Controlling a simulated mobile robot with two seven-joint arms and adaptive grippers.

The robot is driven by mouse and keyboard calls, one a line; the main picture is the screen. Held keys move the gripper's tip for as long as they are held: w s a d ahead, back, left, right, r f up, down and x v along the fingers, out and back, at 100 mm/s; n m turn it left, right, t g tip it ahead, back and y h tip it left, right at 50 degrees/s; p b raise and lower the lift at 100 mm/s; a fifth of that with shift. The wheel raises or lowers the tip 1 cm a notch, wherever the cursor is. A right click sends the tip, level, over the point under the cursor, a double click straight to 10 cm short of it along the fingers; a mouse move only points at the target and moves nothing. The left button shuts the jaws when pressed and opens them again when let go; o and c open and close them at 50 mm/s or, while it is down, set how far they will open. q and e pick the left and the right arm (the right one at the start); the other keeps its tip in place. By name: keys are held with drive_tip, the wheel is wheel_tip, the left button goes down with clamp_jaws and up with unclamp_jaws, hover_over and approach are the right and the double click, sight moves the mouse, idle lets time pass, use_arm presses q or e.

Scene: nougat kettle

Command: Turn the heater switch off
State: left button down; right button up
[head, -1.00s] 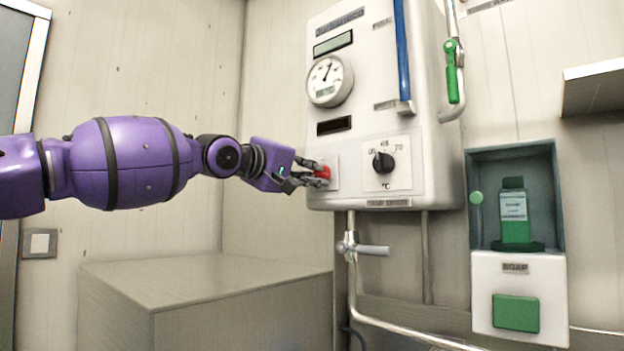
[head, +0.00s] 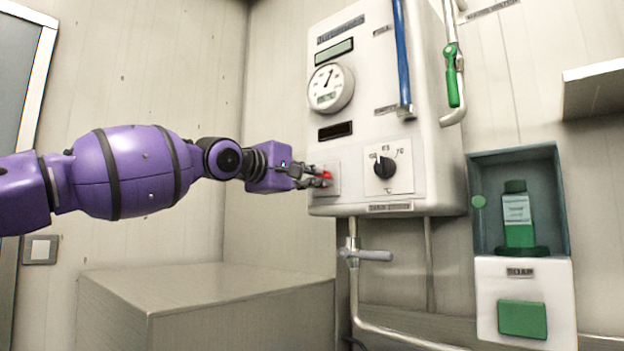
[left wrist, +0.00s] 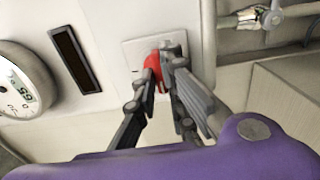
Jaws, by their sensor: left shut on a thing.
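The red heater switch (head: 327,175) sits on a pale square plate at the lower left of the white heater's (head: 435,100) front. In the left wrist view the red switch (left wrist: 153,66) is between the fingers of my left gripper (left wrist: 160,72). My left gripper (head: 318,180) is shut on the switch, with its fingers covering part of it. Its exact turned position is hard to tell. My right gripper is not in view.
A black temperature knob (head: 384,168) is right of the switch, and a round gauge (head: 331,88) is above. A pipe valve (head: 365,255) hangs below the heater. A grey box (head: 210,290) stands at lower left. A soap dispenser (head: 522,265) is at right.

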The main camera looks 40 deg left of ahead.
use_arm(q)
drive_tip(key=c, duration=1.8)
unclamp_jaws()
drive_tip(key=shift+s+a, duration=0.15)
drive_tip(key=shift+s, duration=1.85)
drive_tip(key=shift+s+a, duration=0.15)
drive_tip(key=shift+s, duration=1.85)
drive_tip(key=shift+s+a, duration=0.15)
drive_tip(key=shift+s, duration=1.85)
drive_tip(key=shift+r, duration=0.1)
